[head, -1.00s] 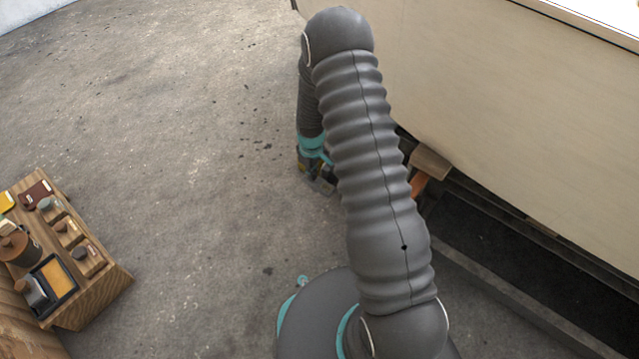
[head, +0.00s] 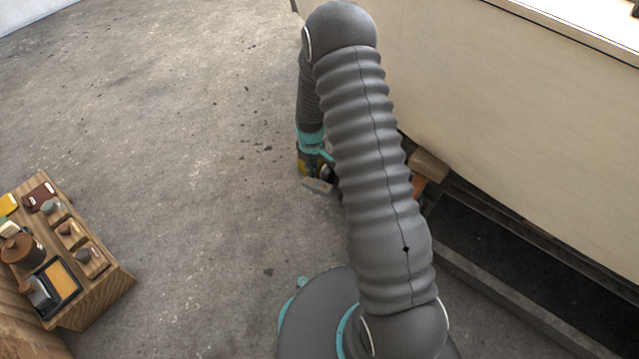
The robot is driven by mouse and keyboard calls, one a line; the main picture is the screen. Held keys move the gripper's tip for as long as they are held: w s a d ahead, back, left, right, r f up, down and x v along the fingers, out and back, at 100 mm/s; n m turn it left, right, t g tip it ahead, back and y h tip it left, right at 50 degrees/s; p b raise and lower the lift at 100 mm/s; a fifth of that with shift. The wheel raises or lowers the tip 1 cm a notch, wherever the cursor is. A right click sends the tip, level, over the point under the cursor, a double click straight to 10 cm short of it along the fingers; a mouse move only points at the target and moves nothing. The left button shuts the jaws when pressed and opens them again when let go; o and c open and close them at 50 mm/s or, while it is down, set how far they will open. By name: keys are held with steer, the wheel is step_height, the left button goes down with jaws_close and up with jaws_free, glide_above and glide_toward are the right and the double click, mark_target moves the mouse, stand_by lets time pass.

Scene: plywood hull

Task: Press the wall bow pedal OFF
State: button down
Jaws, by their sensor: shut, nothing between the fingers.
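My gripper (head: 318,184) shows in the head view beyond my ribbed grey arm, pointing down low over the concrete floor to the left of the hull. It is shut and empty. My arm hides part of it. No wall bow pedal can be made out in this view; the area behind my arm is hidden.
The pale plywood hull (head: 500,130) fills the right side, with a wooden block (head: 428,166) under its lower edge and a dark trough (head: 520,270) below. A wooden table (head: 110,290) with small containers stands at lower left. The floor (head: 180,130) between is clear.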

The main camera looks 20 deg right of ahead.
mark_target(312, 183)
steer(key=shift+r+p, duration=0.85)
steer(key=shift+r, duration=0.9)
steer(key=shift+s+m, duration=0.15)
steer(key=shift+m, duration=0.15)
steer(key=s+r+m+t+p, duration=0.1)
steer(key=s+r+m+t, duration=0.1)
steer(key=s+r, duration=0.8)
steer(key=s+r+m+t+p, duration=0.1)
steer(key=s+r, duration=0.9)
steer(key=r, duration=1)
steer(key=s+r+m+t+p, duration=0.2)
steer(key=s+r, duration=0.8)
steer(key=r, duration=0.5)
steer(key=shift+m+t, duration=0.3)
steer(key=shift+m, duration=0.5)
steer(key=shift+s, duration=0.1)
